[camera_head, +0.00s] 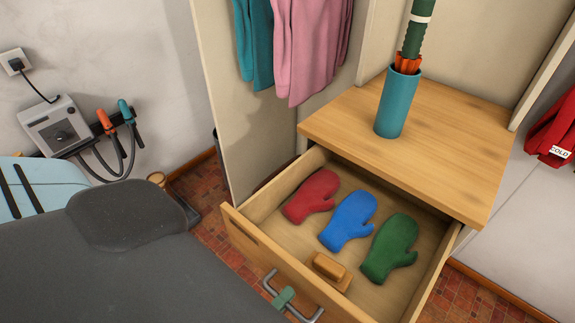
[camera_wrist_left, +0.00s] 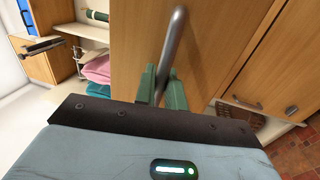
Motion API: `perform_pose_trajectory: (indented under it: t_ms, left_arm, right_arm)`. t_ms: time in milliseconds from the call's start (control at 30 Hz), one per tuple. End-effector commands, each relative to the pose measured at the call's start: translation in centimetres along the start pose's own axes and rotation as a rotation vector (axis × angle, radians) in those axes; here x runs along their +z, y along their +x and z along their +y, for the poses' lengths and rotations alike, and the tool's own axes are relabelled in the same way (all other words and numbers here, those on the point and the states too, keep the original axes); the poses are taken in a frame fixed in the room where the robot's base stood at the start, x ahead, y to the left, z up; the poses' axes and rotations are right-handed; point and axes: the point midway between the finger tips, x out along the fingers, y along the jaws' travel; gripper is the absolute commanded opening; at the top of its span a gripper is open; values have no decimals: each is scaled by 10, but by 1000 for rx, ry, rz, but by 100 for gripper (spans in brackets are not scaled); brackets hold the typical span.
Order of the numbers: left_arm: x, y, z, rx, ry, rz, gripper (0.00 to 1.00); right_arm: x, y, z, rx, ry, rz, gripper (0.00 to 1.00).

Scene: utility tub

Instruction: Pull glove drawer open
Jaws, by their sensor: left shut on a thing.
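The glove drawer (camera_head: 253,245) is a light wooden drawer, pulled out from under a wooden top. It holds a red mitten (camera_head: 311,196), a blue mitten (camera_head: 348,221) and a green mitten (camera_head: 389,248) in a row. Its grey metal bar handle (camera_head: 307,315) is on the front. My left gripper (camera_head: 283,297) is shut on this handle, with a green fingertip showing. In the left wrist view the green fingers (camera_wrist_left: 162,88) stand on both sides of the handle bar (camera_wrist_left: 175,45). My dark arm hides the lower left. My right gripper is not in view.
A small wooden block (camera_head: 331,268) lies in the drawer. A teal cylinder (camera_head: 398,103) holding a green rolled item stands on the wooden top (camera_head: 455,135). Pink and teal garments (camera_head: 308,45) hang above. A wall device (camera_head: 55,128) with cables is at left. Red tiled floor shows beside the cabinet.

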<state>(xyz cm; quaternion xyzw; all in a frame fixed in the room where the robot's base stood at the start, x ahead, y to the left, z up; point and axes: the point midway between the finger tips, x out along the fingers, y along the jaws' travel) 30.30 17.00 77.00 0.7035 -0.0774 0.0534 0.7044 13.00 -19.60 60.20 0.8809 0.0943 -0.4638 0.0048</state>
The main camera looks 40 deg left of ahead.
Motion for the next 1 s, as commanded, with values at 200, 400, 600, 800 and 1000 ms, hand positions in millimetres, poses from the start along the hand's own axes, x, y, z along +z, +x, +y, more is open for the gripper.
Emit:
perform_pose_trajectory:
  t_ms: [200,400,600,800,1000]
  left_arm:
    - [0,0,0,1,0,0,0]
    - [0,0,0,0,0,0,29]
    - [0,0,0,0,0,0,29]
    - [0,-11,-2,-4,0,-2,29]
    - [0,-42,-3,-7,1,-2,29]
  right_arm:
    - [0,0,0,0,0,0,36]
    - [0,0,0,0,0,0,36]
    - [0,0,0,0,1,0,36]
    - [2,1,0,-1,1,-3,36]
    - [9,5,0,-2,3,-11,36]
